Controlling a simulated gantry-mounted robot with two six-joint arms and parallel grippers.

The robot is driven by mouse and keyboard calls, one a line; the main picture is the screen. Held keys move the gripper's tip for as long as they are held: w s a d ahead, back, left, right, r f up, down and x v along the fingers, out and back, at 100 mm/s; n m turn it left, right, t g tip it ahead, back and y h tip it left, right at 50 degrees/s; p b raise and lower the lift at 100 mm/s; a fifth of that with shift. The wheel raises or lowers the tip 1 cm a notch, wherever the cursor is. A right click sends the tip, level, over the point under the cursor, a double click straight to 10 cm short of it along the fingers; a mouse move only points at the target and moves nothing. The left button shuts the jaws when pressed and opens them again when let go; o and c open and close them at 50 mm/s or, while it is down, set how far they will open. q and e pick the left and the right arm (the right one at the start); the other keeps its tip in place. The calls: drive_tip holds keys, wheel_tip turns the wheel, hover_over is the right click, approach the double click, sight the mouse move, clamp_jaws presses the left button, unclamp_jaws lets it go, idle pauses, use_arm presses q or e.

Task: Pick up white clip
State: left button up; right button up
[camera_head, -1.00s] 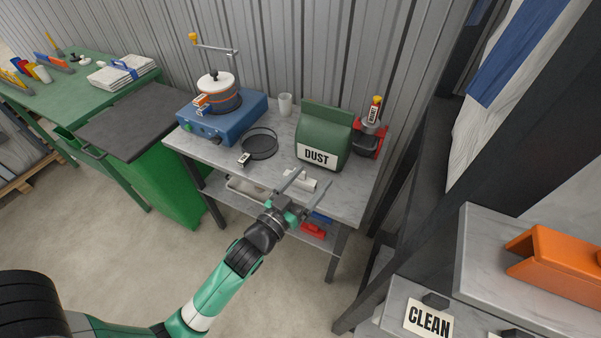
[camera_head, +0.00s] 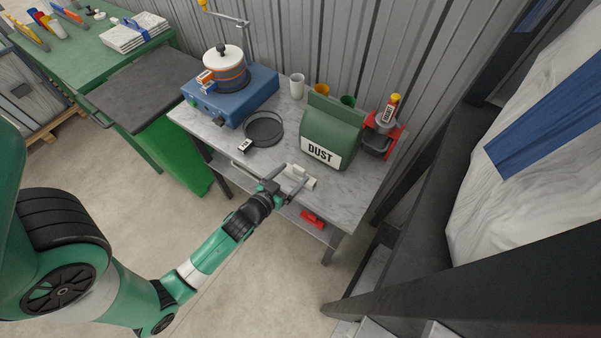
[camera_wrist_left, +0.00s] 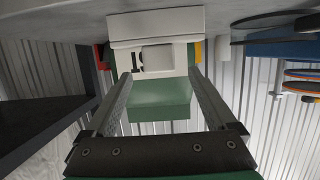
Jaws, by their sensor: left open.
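The white clip (camera_head: 299,173) lies on the grey table (camera_head: 345,188) near its front edge, in front of the green DUST bag (camera_head: 331,134). My left gripper (camera_head: 297,170) is open at the table's front edge, its fingers reaching toward the clip from the front. In the left wrist view the clip (camera_wrist_left: 156,27) is a wide white block with a smaller raised part. That raised part shows between the open fingertips (camera_wrist_left: 157,74). I cannot tell whether the fingers touch it. My right gripper is not in view.
A black ring-shaped sieve (camera_head: 263,129), a blue machine (camera_head: 232,95) with a pot, and a white cup (camera_head: 297,86) stand at the back left. A red holder (camera_head: 379,140) stands right of the bag. A red item (camera_head: 312,219) lies on the lower shelf.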

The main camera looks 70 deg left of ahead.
sight(300, 168)
use_arm(q)
drive_tip(key=shift+x, duration=1.2)
drive_tip(key=x, duration=0.1)
drive_tip(key=b+x, duration=0.1)
drive_tip(key=x, duration=0.2)
drive_tip(key=shift+w+f, duration=0.15)
drive_tip(key=shift+f, duration=0.2)
drive_tip(key=shift+w+a, duration=0.25)
drive_tip(key=shift+w, duration=0.1)
clamp_jaws()
